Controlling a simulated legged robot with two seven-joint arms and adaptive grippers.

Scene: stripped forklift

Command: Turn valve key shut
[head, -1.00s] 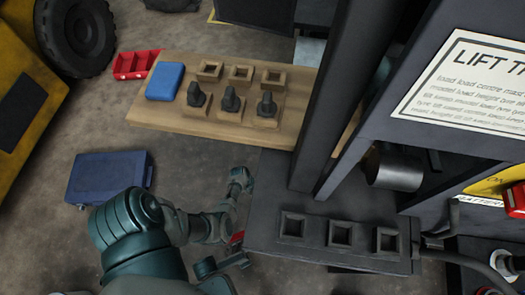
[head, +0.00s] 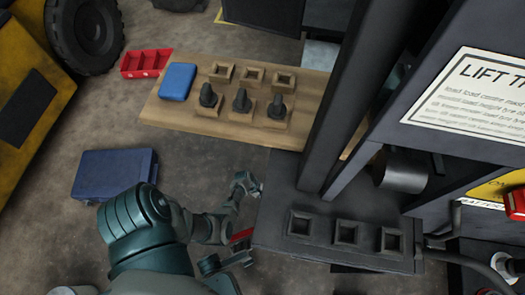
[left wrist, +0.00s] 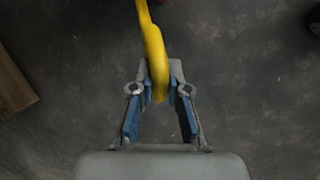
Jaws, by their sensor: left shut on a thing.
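In the left wrist view my left gripper (left wrist: 158,88) is shut on a yellow curved bar (left wrist: 151,38). The bar runs up out of the top of the frame, so its far end is hidden. I cannot tell for sure whether it is the valve key. In the head view my left arm comes in at the lower left and reaches beside the dark box with square sockets (head: 268,238). My left gripper's jaws and the yellow bar do not show clearly there. No valve is clearly visible. My right gripper is not in view.
A wooden bench (head: 180,117) holds a blue block (head: 177,82) and several black-handled pieces (head: 242,102). A red tray (head: 145,63) is beside it. A blue case (head: 113,174) lies on the floor. The forklift's dark mast (head: 352,95) and a labelled panel (head: 475,95) stand at right.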

